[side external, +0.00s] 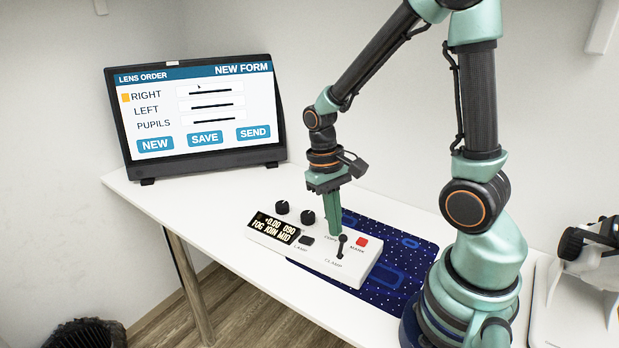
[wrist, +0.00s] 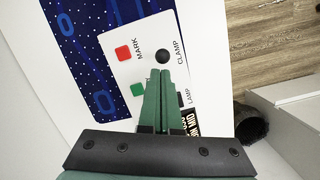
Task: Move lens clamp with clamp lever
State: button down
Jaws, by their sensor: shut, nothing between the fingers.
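The clamp lever (side external: 342,239) is a short black stick with a round knob on the white control box (side external: 363,268), by the CLAMP label. In the wrist view the clamp lever (wrist: 162,56) shows from above as a black knob. My gripper (side external: 335,231) points down over the box, its green fingers shut and empty. Its tips (wrist: 160,73) are close beside the lever knob; I cannot tell whether they touch it. The lens clamp itself is not visible in either view.
The box also carries a red MARK button (side external: 362,242), a green button (wrist: 137,90), a black LAMP switch (side external: 307,240), two dark knobs (side external: 308,217) and a small display (side external: 273,229). A blue mat (side external: 407,246) lies beneath. A monitor (side external: 197,112) stands behind left.

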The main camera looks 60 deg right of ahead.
jog(key=shift+s+r, duration=0.15)
jog(key=shift+s, duration=1.7)
jog(key=shift+w, duration=0.1)
jog(key=shift+w+f, duration=0.3)
jog(key=shift+w, duration=0.4)
jog(key=shift+w+d+r, duration=0.1)
jog(key=shift+w+d, duration=0.05)
jog(key=shift+w, duration=0.15)
jog(key=w+r, duration=0.1)
jog(key=w+d+r, duration=0.1)
jog(key=shift+w+d+r, duration=0.15)
jog(key=shift+w, duration=0.2)
jog(key=s+v, duration=0.2)
jog(key=v, duration=0.7)
send_over(347, 256)
jog(key=w+d, duration=0.2)
jog(key=w, duration=0.1)
jog(key=w+a+r+n+t, duration=0.2)
jog(key=a+r+n+t, duration=0.2)
jog(key=t, duration=0.4)
jog(key=a+r, duration=0.1)
jog(key=a, duration=0.1)
jog(key=shift+a, duration=0.35)
